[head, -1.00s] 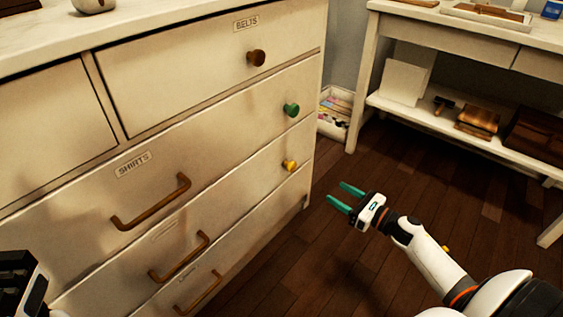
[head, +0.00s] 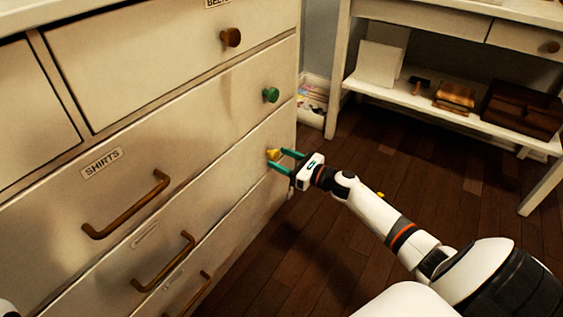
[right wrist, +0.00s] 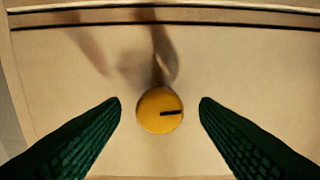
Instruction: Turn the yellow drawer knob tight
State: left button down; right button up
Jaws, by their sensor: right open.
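The yellow knob (head: 272,154) sits near the right edge of a drawer front, below the green knob. My right gripper (head: 277,159) is open, with its two green fingers reaching toward the drawer around the yellow knob. In the right wrist view the round yellow knob (right wrist: 150,112) shows face-on between the spread fingertips, with a visible gap on each side. A dark line on its face runs from near the centre to the right, roughly level. My left gripper does not show.
The cream dresser has a green knob (head: 271,95) and a brown knob (head: 231,37) above, and brass bar handles (head: 127,205) to the left. A side table (head: 339,71) with a low shelf stands at the right.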

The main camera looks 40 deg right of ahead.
jog(key=shift+w+a, duration=0.1)
jog(key=shift+w, duration=0.2)
jog(key=c, duration=1)
jog(key=shift+r+m, duration=0.1)
jog(key=shift+m, duration=0.2)
